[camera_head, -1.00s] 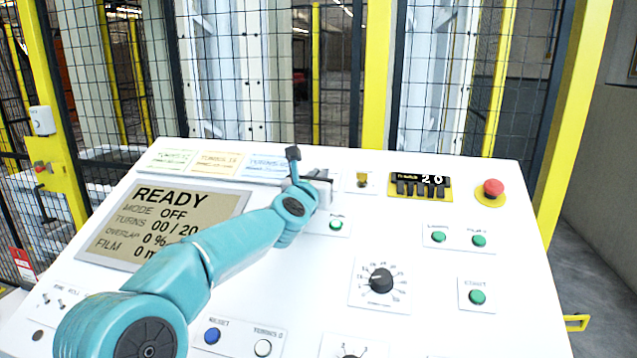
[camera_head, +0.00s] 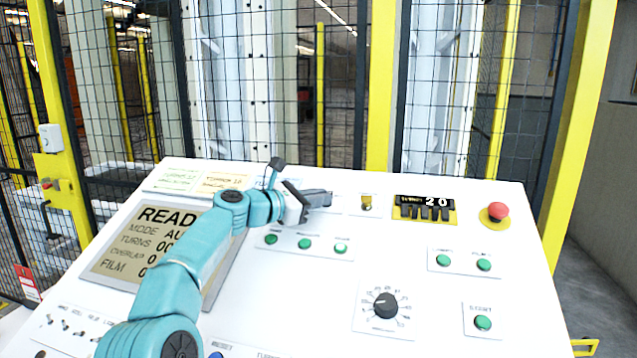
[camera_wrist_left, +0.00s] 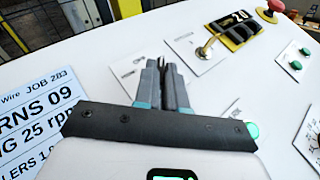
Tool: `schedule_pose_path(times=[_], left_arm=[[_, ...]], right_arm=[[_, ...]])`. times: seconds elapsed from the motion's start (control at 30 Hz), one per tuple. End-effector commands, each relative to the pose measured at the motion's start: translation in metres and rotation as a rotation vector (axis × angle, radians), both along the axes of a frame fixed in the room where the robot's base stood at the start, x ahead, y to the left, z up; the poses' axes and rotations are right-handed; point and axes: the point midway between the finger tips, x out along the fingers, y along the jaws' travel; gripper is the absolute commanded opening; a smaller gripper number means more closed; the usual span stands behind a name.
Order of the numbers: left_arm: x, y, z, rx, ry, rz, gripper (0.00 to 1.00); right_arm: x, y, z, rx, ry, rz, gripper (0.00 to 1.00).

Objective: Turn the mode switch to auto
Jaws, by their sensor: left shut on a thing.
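My left gripper (camera_head: 322,199) is shut at the upper middle of the white sloped panel, and its fingers also show in the left wrist view (camera_wrist_left: 166,70). The fingers are close together over a small label plate (camera_wrist_left: 132,66). The mode switch in their grip is hidden by the fingers, so I cannot see its handle angle. The display (camera_head: 112,252) at the panel's left reads MODE with "AU" showing; my forearm covers the rest of that line. My right gripper is not in view.
A red emergency button (camera_head: 497,213) is farther right. Several green buttons (camera_head: 305,244) and a black dial (camera_head: 386,305) lie nearer. Mesh fencing with yellow posts (camera_head: 381,90) stands behind.

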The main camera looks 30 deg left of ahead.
Motion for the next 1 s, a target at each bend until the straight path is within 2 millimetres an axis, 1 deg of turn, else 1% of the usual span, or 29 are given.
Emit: schedule_pose_path(times=[0.03, 0.2, 0.67, 0.7, 0.73, 0.77, 1.0], left_arm=[[0.0015, 0.0005, -0.0005, 0.007, 0.012, -0.017, 0.00], [0.0011, 0.0010, -0.0040, 0.021, 0.014, -0.050, 0.00], [0.0007, 0.0000, -0.0075, 0.026, 0.015, -0.065, 0.00], [0.0008, 0.0000, -0.0076, 0.026, 0.016, -0.064, 0.20], [0.0008, -0.0001, -0.0077, 0.026, 0.016, -0.064, 0.30], [0.0008, -0.0002, -0.0077, 0.026, 0.016, -0.064, 0.36], [0.0006, 0.0001, -0.0048, 0.025, 0.012, -0.063, 0.36]], right_arm=[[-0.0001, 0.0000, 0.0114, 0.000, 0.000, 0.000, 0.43], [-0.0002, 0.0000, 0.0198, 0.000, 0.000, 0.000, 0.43], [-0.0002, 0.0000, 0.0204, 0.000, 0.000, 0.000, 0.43], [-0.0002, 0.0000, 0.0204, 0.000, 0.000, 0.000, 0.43], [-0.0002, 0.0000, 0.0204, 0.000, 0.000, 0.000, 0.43], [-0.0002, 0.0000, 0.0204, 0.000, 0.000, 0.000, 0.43], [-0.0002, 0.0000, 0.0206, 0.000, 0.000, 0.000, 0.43]])
